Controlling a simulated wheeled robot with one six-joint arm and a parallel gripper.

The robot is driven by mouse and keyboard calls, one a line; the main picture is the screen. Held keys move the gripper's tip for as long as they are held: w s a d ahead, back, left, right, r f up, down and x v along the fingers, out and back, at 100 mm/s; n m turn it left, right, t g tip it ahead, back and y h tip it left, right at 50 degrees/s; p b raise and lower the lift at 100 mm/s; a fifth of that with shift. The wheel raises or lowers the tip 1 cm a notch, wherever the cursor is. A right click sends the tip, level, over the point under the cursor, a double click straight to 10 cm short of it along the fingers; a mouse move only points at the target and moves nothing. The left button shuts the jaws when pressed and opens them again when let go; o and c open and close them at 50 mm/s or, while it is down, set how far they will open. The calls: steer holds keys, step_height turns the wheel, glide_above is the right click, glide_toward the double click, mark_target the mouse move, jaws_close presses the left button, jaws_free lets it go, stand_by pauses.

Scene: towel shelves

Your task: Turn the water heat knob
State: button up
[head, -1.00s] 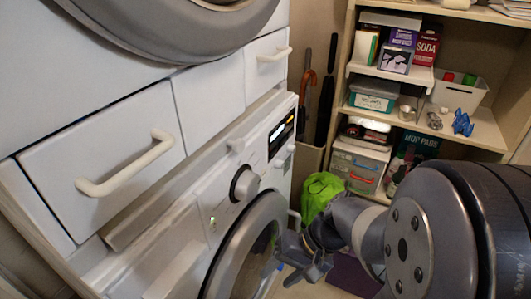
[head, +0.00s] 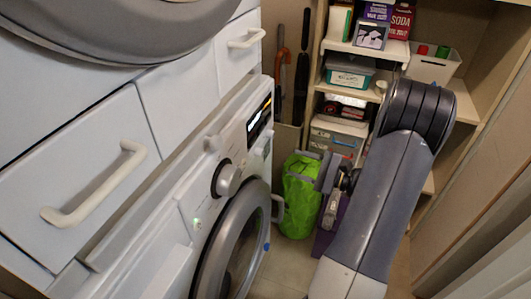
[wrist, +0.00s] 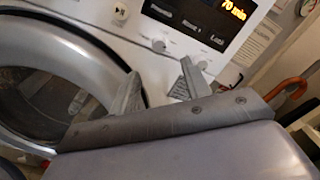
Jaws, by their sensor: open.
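The white front-loading washer (head: 180,225) has a large round white knob (head: 228,180) on its front panel, above the door, in the head view. Its lit display (head: 259,118) lies up and right of that knob. No label tells which knob sets the water heat. My gripper (wrist: 161,82) is open and empty, its fingers pointing at the panel. In the head view my gripper (head: 330,186) is right of the washer, apart from the large knob.
The round washer door (head: 232,240) is shut below the panel. A white drawer (head: 80,175) with a handle is above. A green bag (head: 298,195) stands behind my gripper. Shelves (head: 455,110) with boxes stand at the back right. An umbrella (head: 281,70) hangs beside the washer.

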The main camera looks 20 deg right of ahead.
mark_target(263, 152)
steer(key=x, duration=0.9)
steer(key=shift+w+a, duration=0.25)
steer(key=shift+a, duration=0.1)
steer(key=shift+c, duration=0.2)
steer(key=c, duration=0.9)
steer(key=shift+c, duration=0.2)
steer(key=m+p, duration=0.2)
steer(key=m, duration=0.1)
steer(key=m+p, duration=0.2)
steer(key=shift+r, duration=0.25)
steer(key=m+p, duration=0.2)
steer(key=m, duration=0.1)
steer(key=shift+d+m+g, duration=0.1)
steer(key=shift+m+g, duration=0.2)
steer(key=shift+m, duration=0.1)
steer(key=shift+w+f+m+p, duration=0.1)
steer(key=shift+m+p, duration=0.95)
steer(key=shift+m, duration=0.35)
